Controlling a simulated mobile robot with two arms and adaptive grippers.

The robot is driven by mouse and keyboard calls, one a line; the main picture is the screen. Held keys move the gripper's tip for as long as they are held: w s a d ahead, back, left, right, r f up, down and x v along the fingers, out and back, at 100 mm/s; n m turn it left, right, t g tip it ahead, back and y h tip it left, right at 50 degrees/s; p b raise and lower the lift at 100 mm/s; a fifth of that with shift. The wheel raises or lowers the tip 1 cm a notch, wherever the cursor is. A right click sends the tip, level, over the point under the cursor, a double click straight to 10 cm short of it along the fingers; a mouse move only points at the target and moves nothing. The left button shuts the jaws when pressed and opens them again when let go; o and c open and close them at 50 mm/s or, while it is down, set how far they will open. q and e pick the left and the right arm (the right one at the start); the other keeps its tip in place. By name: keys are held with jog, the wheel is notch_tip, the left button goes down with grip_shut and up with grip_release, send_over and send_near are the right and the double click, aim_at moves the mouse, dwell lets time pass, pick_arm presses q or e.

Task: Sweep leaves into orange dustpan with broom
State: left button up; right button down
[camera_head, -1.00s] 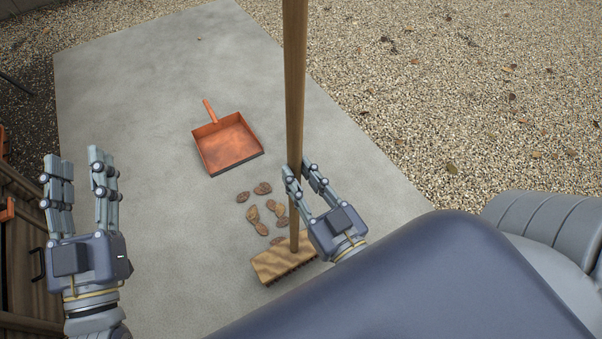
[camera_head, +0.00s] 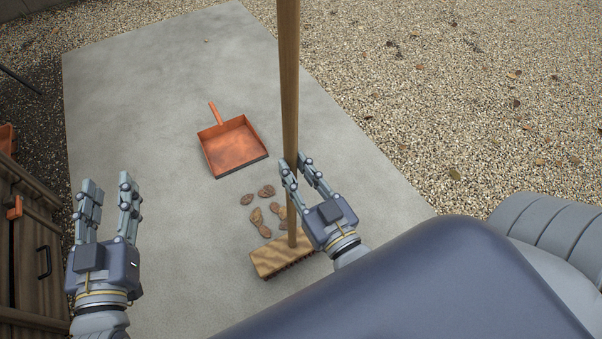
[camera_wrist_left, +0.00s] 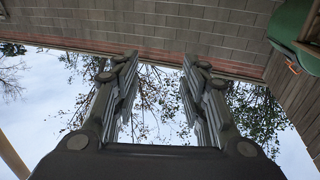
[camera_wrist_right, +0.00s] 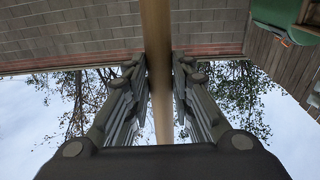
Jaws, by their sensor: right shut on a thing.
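The orange dustpan (camera_head: 232,147) lies on the concrete slab, its handle pointing away and its wide edge toward me. Several brown leaves (camera_head: 256,215) lie on the slab between the dustpan and the broom. The broom (camera_head: 284,256) stands nearly upright, its wooden head on the near side of the leaves, close to them. My right gripper (camera_head: 306,168) is shut on the broom's handle, which also passes between its fingers in the right wrist view (camera_wrist_right: 158,70). My left gripper (camera_head: 109,192) is open and empty, raised at the left; its parted fingers show in the left wrist view (camera_wrist_left: 157,75).
A wooden cabinet (camera_head: 30,255) with a dark handle stands at the left edge. Gravel (camera_head: 430,80) with scattered leaves borders the slab on the right. The slab (camera_head: 150,100) is bare around the dustpan.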

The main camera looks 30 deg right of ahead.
jog(key=w, duration=0.2)
jog(key=w+p, duration=0.1)
jog(key=w, duration=0.1)
jog(key=shift+w+a+r, duration=0.1)
jog(key=shift+w+r, duration=0.1)
jog(key=shift+w, duration=0.2)
pick_arm(q)
notch_tip(320, 180, down, 7)
jog(key=s+a+g+y, duration=0.1)
jog(key=s+g, duration=0.1)
jog(key=g, duration=0.2)
jog(key=shift+a+f, duration=0.15)
jog(key=shift+a, duration=0.15)
pick_arm(e)
jog(key=shift+w+f, duration=0.1)
jog(key=shift+w, duration=0.3)
pick_arm(q)
jog(key=s+f+g, duration=0.1)
jog(key=f+g+p, duration=0.1)
jog(key=s+a+f, duration=0.1)
jog(key=f, duration=0.1)
jog(key=shift+s+a+g+y, duration=0.1)
jog(key=shift+s+g+y, duration=0.2)
jog(key=shift+g+y, duration=0.1)
pick_arm(e)
jog(key=w, duration=0.9)
jog(key=shift+a, duration=0.15)
